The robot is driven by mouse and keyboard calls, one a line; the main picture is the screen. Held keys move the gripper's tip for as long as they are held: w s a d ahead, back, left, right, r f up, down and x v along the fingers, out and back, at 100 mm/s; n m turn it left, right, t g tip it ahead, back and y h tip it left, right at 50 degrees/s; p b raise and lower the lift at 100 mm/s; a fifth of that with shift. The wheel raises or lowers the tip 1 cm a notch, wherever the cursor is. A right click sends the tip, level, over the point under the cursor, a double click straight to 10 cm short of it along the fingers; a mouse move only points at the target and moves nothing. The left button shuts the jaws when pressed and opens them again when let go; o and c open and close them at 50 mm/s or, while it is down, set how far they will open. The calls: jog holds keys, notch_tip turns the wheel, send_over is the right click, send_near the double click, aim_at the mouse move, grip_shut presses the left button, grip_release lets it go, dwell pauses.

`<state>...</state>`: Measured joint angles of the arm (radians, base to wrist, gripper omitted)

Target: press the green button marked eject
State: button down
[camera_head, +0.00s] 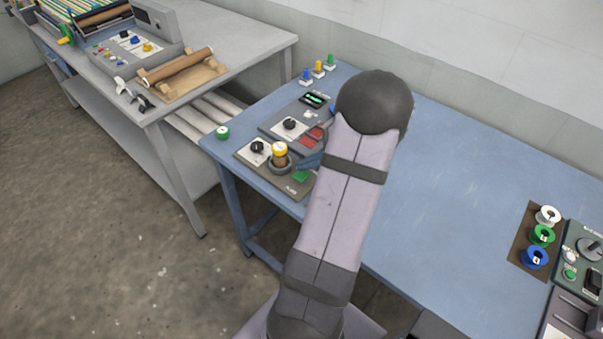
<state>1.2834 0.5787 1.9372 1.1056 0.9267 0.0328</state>
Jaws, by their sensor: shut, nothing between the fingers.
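A green round button (570,273) is on the machine (580,250) at the far right. The lettering by both is too small to read, so I cannot tell which is marked eject. My arm rises from the bottom middle and bends over the table. My gripper is hidden behind the arm.
A yellow-topped knob (279,151) and a black knob (257,147) stand near the green square button. Another panel (284,120) with red parts lies behind. Coloured spools (542,236) stand at right. The blue table (450,190) is clear in the middle.

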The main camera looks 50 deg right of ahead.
aim_at(306, 176)
jog(key=shift+r+p, duration=1.8)
jog(key=shift+r, duration=0.7)
jog(key=shift+f, duration=0.1)
